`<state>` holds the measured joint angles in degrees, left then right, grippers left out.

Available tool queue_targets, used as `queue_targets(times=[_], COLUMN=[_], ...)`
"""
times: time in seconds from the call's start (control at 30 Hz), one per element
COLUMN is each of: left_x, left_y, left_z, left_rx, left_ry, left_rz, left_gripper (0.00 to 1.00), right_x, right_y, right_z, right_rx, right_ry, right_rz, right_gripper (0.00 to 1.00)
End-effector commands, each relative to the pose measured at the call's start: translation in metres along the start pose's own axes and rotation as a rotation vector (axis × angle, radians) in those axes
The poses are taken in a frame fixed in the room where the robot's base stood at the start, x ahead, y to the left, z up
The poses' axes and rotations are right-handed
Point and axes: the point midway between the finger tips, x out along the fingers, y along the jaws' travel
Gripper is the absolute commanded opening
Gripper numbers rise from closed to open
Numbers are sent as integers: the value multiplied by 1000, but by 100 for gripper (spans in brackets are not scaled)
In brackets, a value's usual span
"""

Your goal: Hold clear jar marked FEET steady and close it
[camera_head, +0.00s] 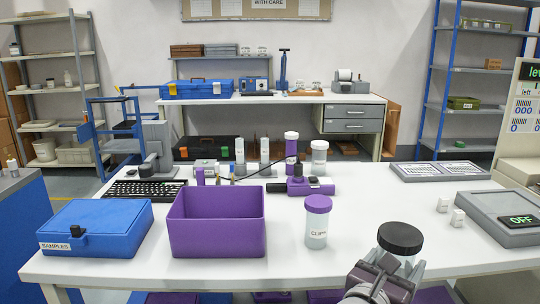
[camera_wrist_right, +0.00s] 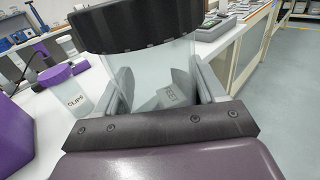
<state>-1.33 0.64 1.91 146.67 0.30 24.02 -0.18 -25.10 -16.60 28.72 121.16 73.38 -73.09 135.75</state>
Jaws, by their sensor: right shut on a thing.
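A clear jar (camera_head: 397,259) with a wide black lid (camera_head: 400,237) is at the front right of the table in the head view. My right gripper (camera_head: 396,272) is shut around the jar's body, below the lid. In the right wrist view the jar (camera_wrist_right: 150,70) stands between the two grey fingers, and the black lid (camera_wrist_right: 140,25) covers its top. I cannot tell whether the lid is fully seated. My left gripper is not in view.
A jar marked CLIPS (camera_head: 317,225) with a purple lid stands left of the held jar. A purple bin (camera_head: 217,224) and blue SAMPLES case (camera_head: 95,228) are further left. A grey device reading OFF (camera_head: 505,222) and small white blocks (camera_head: 457,218) are right.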

Motion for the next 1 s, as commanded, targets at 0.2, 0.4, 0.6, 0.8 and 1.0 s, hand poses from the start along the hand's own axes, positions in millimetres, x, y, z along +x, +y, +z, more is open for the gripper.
queue_targets(times=[0.2, 0.4, 0.6, 0.8, 1.0], left_x=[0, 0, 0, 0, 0], left_y=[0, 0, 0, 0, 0], left_z=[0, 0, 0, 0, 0], left_rx=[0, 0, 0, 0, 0], left_ry=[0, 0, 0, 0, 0], left_rz=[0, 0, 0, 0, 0], left_gripper=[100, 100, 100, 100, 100], right_x=[13, 28, 39, 38, 31], right_y=[22, 46, 66, 73, 70], right_z=[-24, -65, -129, -206, -252], right_rx=[-3, -4, -5, -2, 1], right_ry=[1, 2, 4, 4, 1], right_rz=[43, 114, 218, 338, 410], right_gripper=[14, 14, 14, 14, 14])
